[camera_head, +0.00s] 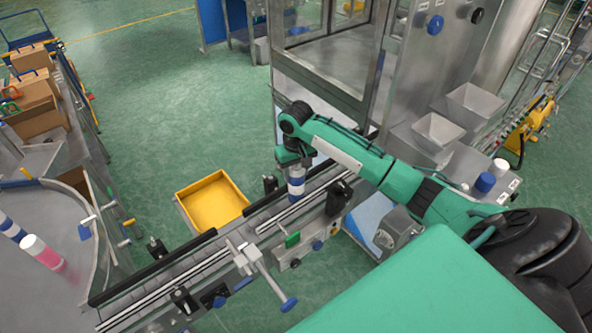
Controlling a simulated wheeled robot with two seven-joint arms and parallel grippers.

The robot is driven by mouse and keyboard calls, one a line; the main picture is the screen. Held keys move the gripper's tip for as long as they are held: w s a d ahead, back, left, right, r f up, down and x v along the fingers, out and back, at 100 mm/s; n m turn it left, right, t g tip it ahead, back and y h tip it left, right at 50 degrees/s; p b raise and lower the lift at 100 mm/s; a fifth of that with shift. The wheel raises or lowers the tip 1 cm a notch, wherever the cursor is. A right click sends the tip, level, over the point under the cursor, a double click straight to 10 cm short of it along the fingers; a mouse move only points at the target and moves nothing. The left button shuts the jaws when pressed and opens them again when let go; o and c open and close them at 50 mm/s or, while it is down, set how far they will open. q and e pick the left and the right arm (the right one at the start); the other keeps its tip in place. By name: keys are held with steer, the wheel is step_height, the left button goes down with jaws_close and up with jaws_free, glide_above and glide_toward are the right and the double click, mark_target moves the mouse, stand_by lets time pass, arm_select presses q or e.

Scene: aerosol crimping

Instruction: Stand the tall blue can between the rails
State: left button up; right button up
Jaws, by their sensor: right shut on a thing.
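The blue can (296,187), with a white band, is upright in my right gripper (295,165). The gripper is shut around its upper part, pointing down. The can is over the conveyor, and its lower end shows between the far and near rails (228,258) of the track. I cannot tell whether its base touches the belt. The gripper's fingers are partly hidden by the wrist and the can. My left gripper is not in view.
A yellow bin (212,201) is on the floor behind the track. A grey table at left holds a pink can (42,252) and a blue-and-white can (11,229). A metal machine cabinet (335,70) stands behind my arm. Clamps and knobs line the track's near side.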

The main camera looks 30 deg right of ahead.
steer(key=shift+f, duration=0.3)
stand_by(0.5)
steer(key=o, duration=1.3)
steer(key=shift+r, duration=0.1)
step_height(320, 180, up, 12)
steer(key=shift+f, duration=0.1)
